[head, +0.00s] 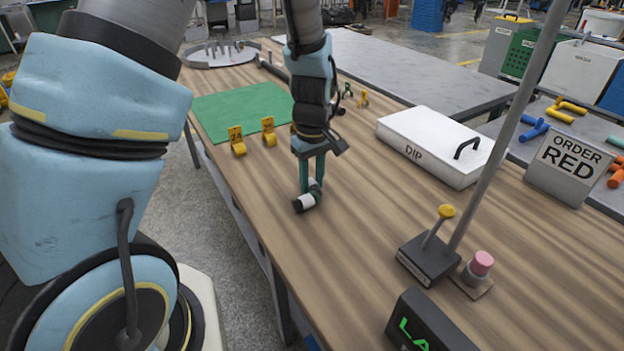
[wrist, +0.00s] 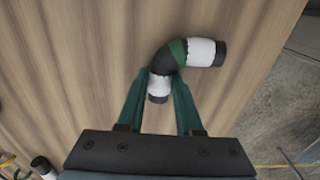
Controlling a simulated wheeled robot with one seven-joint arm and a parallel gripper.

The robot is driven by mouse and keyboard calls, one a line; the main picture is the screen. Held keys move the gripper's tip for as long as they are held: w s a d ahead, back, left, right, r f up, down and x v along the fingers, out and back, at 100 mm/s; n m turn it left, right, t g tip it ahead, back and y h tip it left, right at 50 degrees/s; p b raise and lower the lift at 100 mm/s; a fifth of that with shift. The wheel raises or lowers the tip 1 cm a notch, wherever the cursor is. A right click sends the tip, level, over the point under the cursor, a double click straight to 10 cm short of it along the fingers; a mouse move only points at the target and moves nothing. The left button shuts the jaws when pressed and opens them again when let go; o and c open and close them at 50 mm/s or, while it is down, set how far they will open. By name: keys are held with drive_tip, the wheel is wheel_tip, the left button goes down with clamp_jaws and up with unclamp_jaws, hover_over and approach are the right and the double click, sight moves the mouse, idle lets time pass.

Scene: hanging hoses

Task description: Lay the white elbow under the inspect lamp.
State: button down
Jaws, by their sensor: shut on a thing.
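My gripper (head: 312,186) is low over the wooden table, its two green fingers pointing down. It is shut on the white elbow (head: 307,201), a bent black pipe piece with white sleeves and a green band. In the wrist view the fingers (wrist: 160,85) grip one white-sleeved end, and the bend and other end of the elbow (wrist: 201,52) stick out beyond them to the right. I cannot tell whether the elbow touches the table. No lamp head shows; a grey pole (head: 503,130) rises out of the picture at the right.
A lever box (head: 428,260) with a yellow knob and a pink button (head: 481,264) stand by the pole's foot. A white DIP box (head: 434,146) lies behind. Yellow clips (head: 237,141) stand near the green mat (head: 222,112). Bare wood (head: 365,220) lies between my gripper and the lever box.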

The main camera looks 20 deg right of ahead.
sight(312, 182)
drive_tip(key=c, duration=0.6)
unclamp_jaws()
drive_tip(key=shift+f, duration=0.1)
wheel_tip(312, 182, up, 12)
drive_tip(key=shift+s+r+b, duration=0.1)
drive_tip(key=shift+r+b, duration=0.05)
drive_tip(key=shift+b, duration=0.25)
drive_tip(key=a+m, duration=0.1)
drive_tip(key=a, duration=0.8)
drive_tip(key=a+f+m+t, duration=0.1)
drive_tip(key=a, duration=0.8)
drive_tip(key=a+m, duration=0.1)
drive_tip(key=a, duration=0.8)
drive_tip(key=shift+s+a+f+m, duration=0.15)
drive_tip(key=shift+a+m, duration=0.05)
drive_tip(key=shift+m, duration=0.1)
